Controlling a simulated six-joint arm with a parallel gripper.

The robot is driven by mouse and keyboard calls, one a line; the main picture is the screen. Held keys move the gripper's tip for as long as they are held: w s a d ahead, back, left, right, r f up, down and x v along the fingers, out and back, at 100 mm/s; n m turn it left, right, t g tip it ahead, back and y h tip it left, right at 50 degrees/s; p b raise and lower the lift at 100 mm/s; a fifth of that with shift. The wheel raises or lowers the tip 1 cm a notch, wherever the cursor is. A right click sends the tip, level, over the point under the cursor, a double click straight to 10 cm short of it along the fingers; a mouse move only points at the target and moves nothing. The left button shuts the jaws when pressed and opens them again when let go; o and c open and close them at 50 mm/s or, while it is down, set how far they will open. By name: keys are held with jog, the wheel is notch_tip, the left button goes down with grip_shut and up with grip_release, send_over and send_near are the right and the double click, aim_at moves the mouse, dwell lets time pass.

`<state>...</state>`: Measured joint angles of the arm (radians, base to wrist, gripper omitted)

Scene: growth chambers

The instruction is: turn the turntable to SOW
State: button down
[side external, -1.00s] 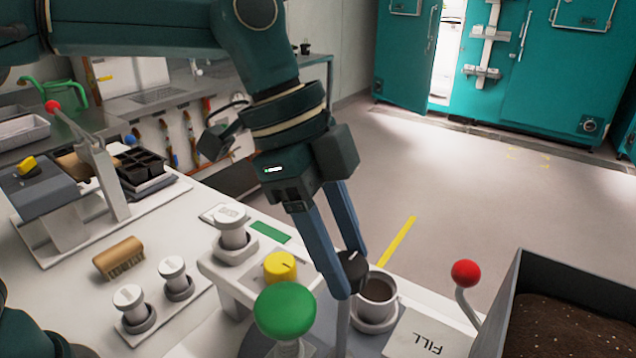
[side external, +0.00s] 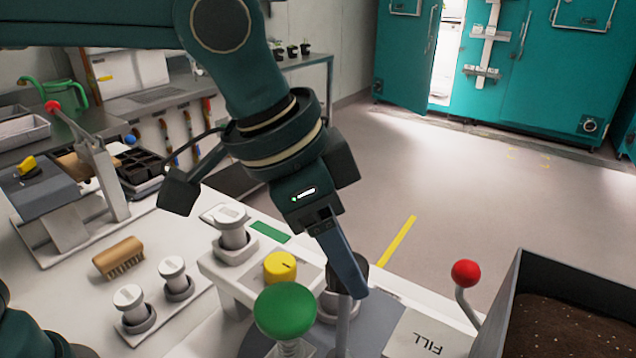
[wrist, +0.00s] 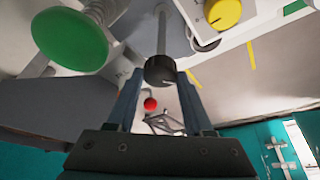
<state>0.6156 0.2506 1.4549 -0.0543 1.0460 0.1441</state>
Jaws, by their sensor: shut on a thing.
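My gripper (side external: 352,288) is shut on a black knob (wrist: 160,70) on top of an upright metal post. The knob sits between the two fingertips in the wrist view. In the side view one finger stands in front of it and hides part of it. A white cup holder (side external: 327,305) of the turntable shows low beside the post, partly hidden by the finger and the green button. The word FILL (side external: 428,343) is on a white plate to the right. I cannot make out a SOW label.
A large green button (side external: 286,310) and a yellow dial (side external: 280,266) stand close left of my gripper. A red-topped lever (side external: 466,273) and a soil bin (side external: 520,275) are to the right. A brush (side external: 119,257) lies on the bench at left.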

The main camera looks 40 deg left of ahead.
jog(key=n+y, duration=0.1)
jog(key=n, duration=0.1)
jog(key=n+t, duration=0.1)
jog(key=n, duration=0.2)
jog(key=shift+s+d+n+y, duration=0.1)
jog(key=shift+d+n+y, duration=0.1)
jog(key=shift+n+y, duration=0.15)
jog(key=n+y, duration=0.2)
jog(key=n, duration=0.2)
jog(key=shift+n, duration=0.35)
jog(key=shift+c, duration=1.5)
grip_release()
jog(key=shift+v, duration=2.6)
jog(key=shift+d, duration=0.1)
